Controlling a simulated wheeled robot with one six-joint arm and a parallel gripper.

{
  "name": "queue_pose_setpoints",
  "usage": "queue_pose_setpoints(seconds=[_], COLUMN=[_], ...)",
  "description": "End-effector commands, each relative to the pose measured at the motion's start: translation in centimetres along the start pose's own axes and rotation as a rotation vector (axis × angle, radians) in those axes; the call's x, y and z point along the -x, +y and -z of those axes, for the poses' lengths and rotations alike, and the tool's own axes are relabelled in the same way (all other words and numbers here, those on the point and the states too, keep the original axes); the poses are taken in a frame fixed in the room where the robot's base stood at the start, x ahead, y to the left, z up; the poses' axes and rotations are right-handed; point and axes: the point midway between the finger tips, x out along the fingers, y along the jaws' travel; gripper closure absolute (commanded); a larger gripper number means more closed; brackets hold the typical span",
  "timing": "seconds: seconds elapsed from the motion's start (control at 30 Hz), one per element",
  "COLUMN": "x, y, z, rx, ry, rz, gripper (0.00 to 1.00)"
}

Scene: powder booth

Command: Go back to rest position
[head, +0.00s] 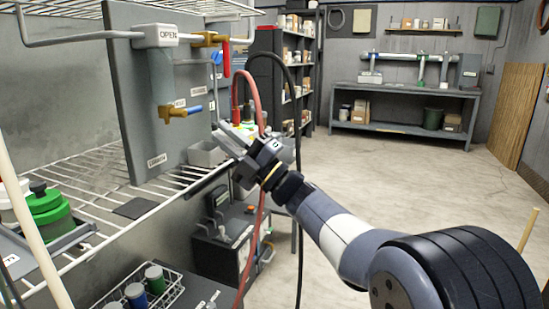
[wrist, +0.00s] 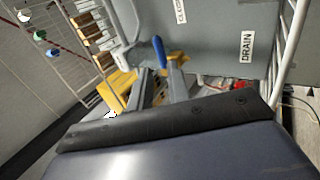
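My gripper (head: 229,136) is in the middle of the head view, in front of and right of the grey valve panel (head: 150,105). Its two grey fingers look apart, with nothing seen held between them; they also show in the wrist view (wrist: 160,87). On the panel, a brass valve with a red handle (head: 226,58) sits at the top right, with the handle pointing down. Below it is a brass valve with a blue handle (head: 195,110), lying roughly sideways. In the wrist view the blue handle (wrist: 159,52) appears beyond the fingers. My arm reaches in from the lower right.
A wire shelf (head: 95,165) carries the panel and a green-lidded container (head: 45,210). A red hose (head: 255,100) and a black hose (head: 297,130) hang close to my gripper. A dark machine (head: 222,255) stands below. The floor (head: 400,170) to the right is clear up to a workbench (head: 455,92).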

Motion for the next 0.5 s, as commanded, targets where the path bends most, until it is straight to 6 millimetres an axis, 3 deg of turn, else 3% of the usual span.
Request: queue_pose_setpoints(seconds=[0.07, 0.5], x=[1.7, -6.7], y=[0.1, 0.0], z=[-0.1, 0.1], rx=[0.000, -0.001], ry=[-0.003, 0.003], rz=[0.000, -0.002], gripper=[0.82, 0.82])
